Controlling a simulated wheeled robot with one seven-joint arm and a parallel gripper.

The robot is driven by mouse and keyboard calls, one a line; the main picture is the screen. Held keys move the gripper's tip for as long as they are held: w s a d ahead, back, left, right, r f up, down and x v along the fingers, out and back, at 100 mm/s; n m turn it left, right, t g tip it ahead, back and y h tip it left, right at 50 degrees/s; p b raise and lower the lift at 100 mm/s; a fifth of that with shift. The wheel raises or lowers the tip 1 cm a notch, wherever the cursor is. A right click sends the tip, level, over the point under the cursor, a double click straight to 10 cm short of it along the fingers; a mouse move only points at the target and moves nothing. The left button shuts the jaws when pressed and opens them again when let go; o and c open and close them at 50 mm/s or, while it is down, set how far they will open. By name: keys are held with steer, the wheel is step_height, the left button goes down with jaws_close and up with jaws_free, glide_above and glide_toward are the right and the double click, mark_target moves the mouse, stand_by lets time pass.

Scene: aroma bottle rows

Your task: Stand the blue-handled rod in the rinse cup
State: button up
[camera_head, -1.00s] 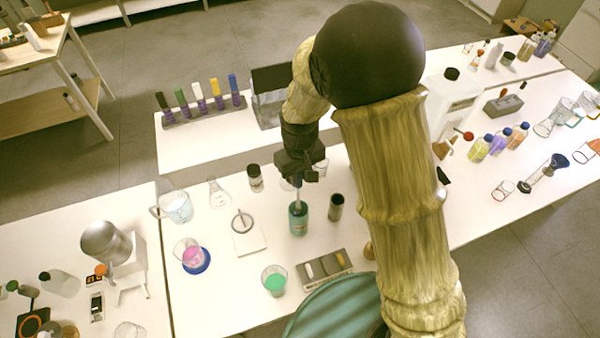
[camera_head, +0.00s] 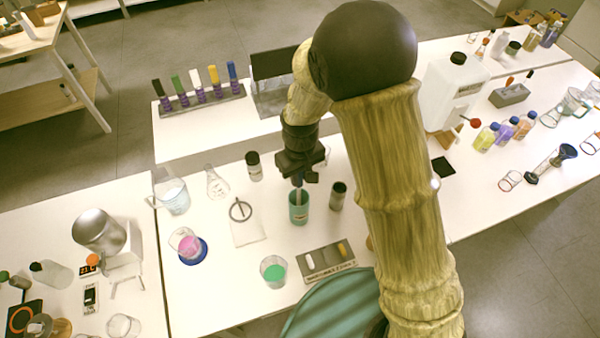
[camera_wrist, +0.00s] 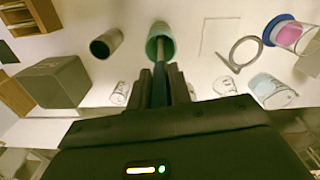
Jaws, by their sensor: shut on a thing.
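My gripper (camera_head: 299,178) is shut on the blue-handled rod (camera_wrist: 160,86), which points down between its fingers. The rinse cup (camera_head: 298,210) is a teal cylinder directly below my gripper and also shows in the wrist view (camera_wrist: 158,46). The rod's pale lower part reaches into the cup's mouth in both views. It looks nearly upright in the head view. How deep the tip sits, and whether it touches the bottom, is hidden by the cup wall.
A dark open cylinder (camera_head: 338,196) stands just right of the cup, and a dark-capped jar (camera_head: 254,166) behind left. A grey tray (camera_head: 327,262) and a beaker of green liquid (camera_head: 273,271) are in front. A ring on a white card (camera_head: 246,232) lies left.

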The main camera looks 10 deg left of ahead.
steer(key=shift+f+b, duration=0.55)
steer(key=shift+f, duration=0.45)
steer(key=o, duration=1)
steer(key=shift+r, duration=0.1)
step_height(320, 180, up, 17)
steer(key=shift+r+b, duration=0.1)
steer(key=shift+b, duration=0.95)
